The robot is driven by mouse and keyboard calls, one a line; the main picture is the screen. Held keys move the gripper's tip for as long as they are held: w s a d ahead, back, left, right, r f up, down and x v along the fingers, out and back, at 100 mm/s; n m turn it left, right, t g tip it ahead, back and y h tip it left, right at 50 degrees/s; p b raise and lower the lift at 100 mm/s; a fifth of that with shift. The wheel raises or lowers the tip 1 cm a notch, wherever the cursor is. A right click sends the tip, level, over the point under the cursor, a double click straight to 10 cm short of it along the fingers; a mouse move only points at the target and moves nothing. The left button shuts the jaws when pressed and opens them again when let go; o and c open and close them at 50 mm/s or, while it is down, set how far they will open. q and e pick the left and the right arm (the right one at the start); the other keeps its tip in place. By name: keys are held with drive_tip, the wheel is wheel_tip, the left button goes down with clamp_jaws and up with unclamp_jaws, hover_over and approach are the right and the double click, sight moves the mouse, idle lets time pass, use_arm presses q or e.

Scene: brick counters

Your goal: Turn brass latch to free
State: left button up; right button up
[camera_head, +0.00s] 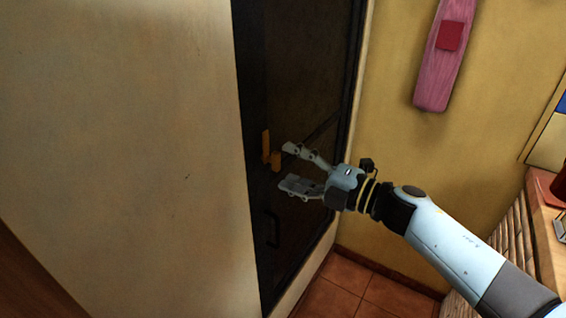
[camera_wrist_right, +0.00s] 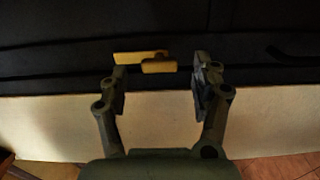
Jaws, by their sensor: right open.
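The brass latch (camera_head: 275,160) is a small yellow piece on the dark door (camera_head: 310,90), with a yellow plate (camera_head: 266,144) beside it. In the right wrist view the latch (camera_wrist_right: 158,66) lies between the two fingers, with its plate (camera_wrist_right: 138,57) behind it. My right gripper (camera_head: 287,167) is open in front of the door, its fingertips close to the latch. I cannot tell whether a finger touches it. My left gripper is in neither view.
A dark handle (camera_head: 272,229) sits lower on the door. A pale wall (camera_head: 120,120) fills the left. A pink board (camera_head: 444,60) hangs on the yellow wall at right. Tiled floor (camera_head: 345,280) lies below.

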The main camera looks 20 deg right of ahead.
drive_tip(key=v, duration=0.9)
drive_tip(key=s+d+f+m+g+h+b, duration=0.1)
drive_tip(key=s+d+f+m+h+b, duration=0.3)
drive_tip(key=f, duration=0.8)
drive_tip(key=s+f+m+g+h+b, duration=0.15)
drive_tip(key=s+f+m, duration=0.4)
drive_tip(key=f, duration=0.75)
drive_tip(key=s+d+f+m+h+b, duration=0.2)
drive_tip(key=s+f+m+h+b, duration=0.25)
drive_tip(key=f, duration=0.75)
drive_tip(key=s+f+m+g+h, duration=0.1)
drive_tip(key=s+f+m+g, duration=0.4)
drive_tip(key=s+f, duration=0.4)
drive_tip(key=s+f+m+g+b, duration=0.1)
drive_tip(key=s+f+m+g, duration=0.5)
drive_tip(key=s, duration=1.5)
wheel_tip(320, 180, down, 3)
drive_tip(key=shift+d+h, duration=0.4)
drive_tip(key=shift+w+b, duration=0.1)
drive_tip(key=shift+b, duration=0.2)
